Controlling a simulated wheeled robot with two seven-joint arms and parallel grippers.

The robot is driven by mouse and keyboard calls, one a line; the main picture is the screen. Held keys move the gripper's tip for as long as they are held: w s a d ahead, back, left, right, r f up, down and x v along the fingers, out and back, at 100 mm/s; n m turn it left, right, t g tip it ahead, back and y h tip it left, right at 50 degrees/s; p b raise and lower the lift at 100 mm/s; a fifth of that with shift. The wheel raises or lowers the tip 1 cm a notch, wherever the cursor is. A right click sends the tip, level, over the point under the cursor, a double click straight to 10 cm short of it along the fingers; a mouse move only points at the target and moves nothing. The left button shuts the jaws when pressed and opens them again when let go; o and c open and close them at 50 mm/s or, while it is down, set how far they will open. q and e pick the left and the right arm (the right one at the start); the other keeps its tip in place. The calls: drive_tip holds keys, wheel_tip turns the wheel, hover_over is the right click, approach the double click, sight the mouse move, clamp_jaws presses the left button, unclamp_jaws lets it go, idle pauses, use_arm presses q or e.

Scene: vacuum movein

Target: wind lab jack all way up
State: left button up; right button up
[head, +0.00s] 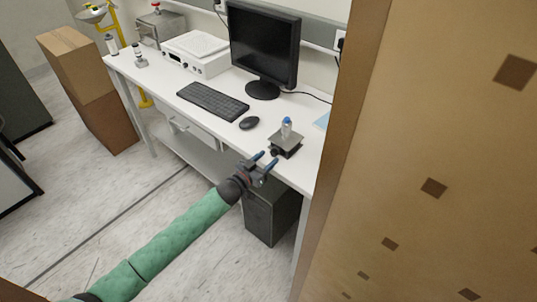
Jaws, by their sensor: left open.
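The lab jack (285,144) is a small dark device on the white desk, near its front edge at the right. It looks low. A small clear bottle with a blue top (286,127) stands on it. A dark knob (273,152) shows at the jack's front left. My left gripper (264,160) has blue fingertips and is open and empty, just in front of the knob at the desk edge. Whether a fingertip touches the knob is too small to tell. My right gripper is out of view.
The white desk (215,120) holds a monitor (264,45), keyboard (212,101), mouse (249,123) and white instrument (197,55). A dark cabinet (270,215) stands below. A large brown panel (430,150) blocks the right side. Boxes (90,90) stand at the left; open floor lies between.

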use_arm(q)
drive_tip(key=shift+x, duration=0.8)
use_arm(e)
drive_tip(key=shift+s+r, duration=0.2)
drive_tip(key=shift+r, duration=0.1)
use_arm(q)
drive_tip(key=shift+c, duration=0.4)
drive_tip(key=c, duration=0.9)
drive_tip(key=shift+f+m+b, duration=0.15)
drive_tip(key=shift+m+b, duration=0.3)
drive_tip(key=shift+m, duration=0.15)
drive_tip(key=shift+m+b, duration=0.3)
drive_tip(key=shift+m, duration=0.2)
drive_tip(key=shift+m+b, duration=0.35)
drive_tip(key=shift+m, duration=0.45)
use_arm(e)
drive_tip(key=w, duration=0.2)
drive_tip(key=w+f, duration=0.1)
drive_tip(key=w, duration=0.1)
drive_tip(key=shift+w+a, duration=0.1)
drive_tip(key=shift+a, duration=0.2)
